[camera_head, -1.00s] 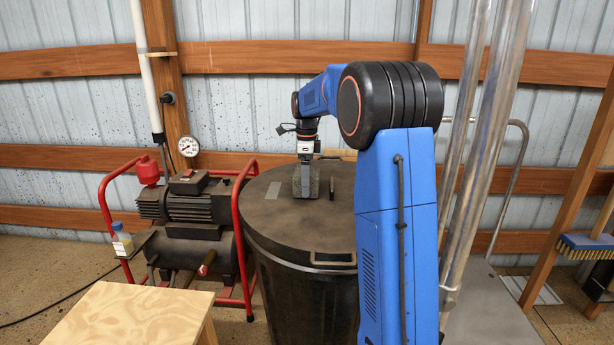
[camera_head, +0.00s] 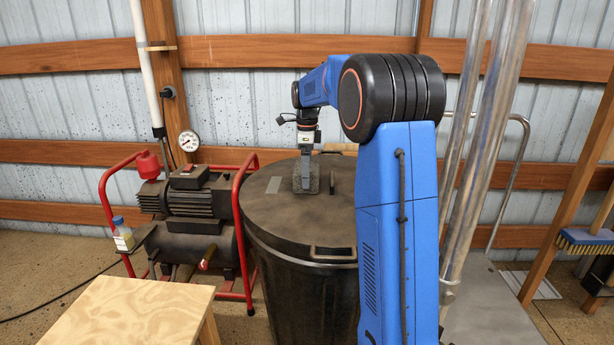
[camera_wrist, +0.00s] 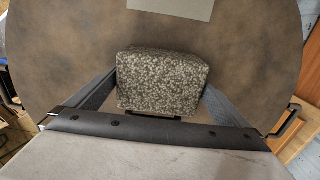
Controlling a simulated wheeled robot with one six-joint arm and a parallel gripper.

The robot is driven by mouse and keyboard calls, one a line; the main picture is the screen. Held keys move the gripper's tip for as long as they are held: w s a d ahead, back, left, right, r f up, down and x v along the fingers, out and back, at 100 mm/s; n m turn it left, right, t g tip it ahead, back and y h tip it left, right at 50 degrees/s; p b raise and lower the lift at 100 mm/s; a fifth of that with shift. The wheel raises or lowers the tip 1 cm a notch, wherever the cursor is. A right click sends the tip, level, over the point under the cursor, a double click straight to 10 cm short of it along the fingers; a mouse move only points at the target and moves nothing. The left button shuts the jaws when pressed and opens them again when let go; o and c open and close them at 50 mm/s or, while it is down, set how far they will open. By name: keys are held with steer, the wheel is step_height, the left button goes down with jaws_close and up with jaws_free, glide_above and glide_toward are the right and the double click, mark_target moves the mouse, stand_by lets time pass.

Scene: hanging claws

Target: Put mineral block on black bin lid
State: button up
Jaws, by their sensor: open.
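The mineral block (camera_wrist: 163,82) is a grey speckled block. In the wrist view it is between the two fingers of my gripper (camera_wrist: 160,98), with narrow gaps showing at its sides. In the head view the block (camera_head: 313,178) is on the black bin lid (camera_head: 283,217), toward the lid's back middle, partly hidden by the near finger. My gripper (camera_head: 306,180) points down from above and is open around the block. The lid also fills much of the wrist view (camera_wrist: 60,50) as a brown-black round surface.
The lid has a handle (camera_head: 332,251) at its front edge and a grey label (camera_head: 275,184). A red-framed compressor (camera_head: 195,215) stands left of the bin. A wooden table (camera_head: 135,318) is at front left. Clear lid surface lies in front of the block.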

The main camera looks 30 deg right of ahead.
step_height(320, 180, up, 10)
steer(key=shift+r, duration=0.45)
steer(key=shift+s+a, duration=0.1)
steer(key=shift+s, duration=0.05)
steer(key=s+a+f+n+t, duration=0.1)
steer(key=s+a+n, duration=0.4)
steer(key=s, duration=0.5)
steer(key=s+a+f+n+t, duration=0.1)
steer(key=s+a+f+n, duration=0.3)
steer(key=s, duration=0.6)
steer(key=s+a+f+n+t, duration=0.1)
steer(key=s+a+f+n, duration=0.1)
steer(key=s+a+n, duration=0.5)
steer(key=shift+s+a+f+n+t, duration=0.1)
steer(key=shift+s+a+n+t, duration=0.1)
steer(key=shift+s+n, duration=0.6)
steer(key=shift+s+a+f+n+t, duration=0.1)
steer(key=shift+s+a+n, duration=0.15)
steer(key=shift+s, duration=1)
steer(key=s+a+f+n+t, duration=0.1)
steer(key=s+a+f+n, duration=0.1)
steer(key=s+f+n, duration=0.4)
steer(key=s+f, duration=0.3)
steer(key=s, duration=0.1)
steer(key=shift+a+f+n, duration=0.2)
steer(key=shift+n, duration=0.15)
steer(key=shift+s, duration=0.1)
